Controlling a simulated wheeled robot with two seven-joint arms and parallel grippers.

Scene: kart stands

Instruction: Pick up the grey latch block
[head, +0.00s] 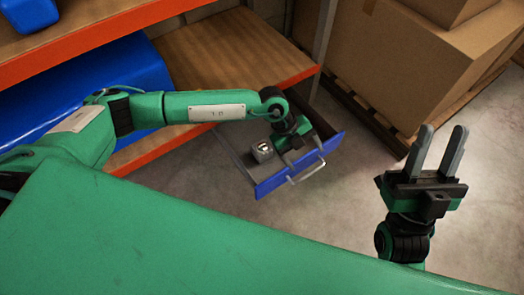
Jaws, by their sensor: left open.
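The grey latch block (263,153) is a small grey cube-like piece with a dark and pale mark on it. It sits inside the open drawer (232,150), towards its left side. My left gripper (281,151) reaches down into the drawer just right of the block. Its jaws are open, though its fingers are small and partly hidden by its own body. I cannot tell whether a finger touches the block. My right gripper (440,150) points upward at the right, well away from the drawer, with its two fingers apart and nothing between them.
The drawer has a blue front (268,186) with a metal handle (306,172). A wooden shelf with an orange edge (280,89) stands behind, with blue bins (135,65) on the left. Cardboard boxes (425,60) sit on a pallet at the back right. The concrete floor right of the drawer is clear.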

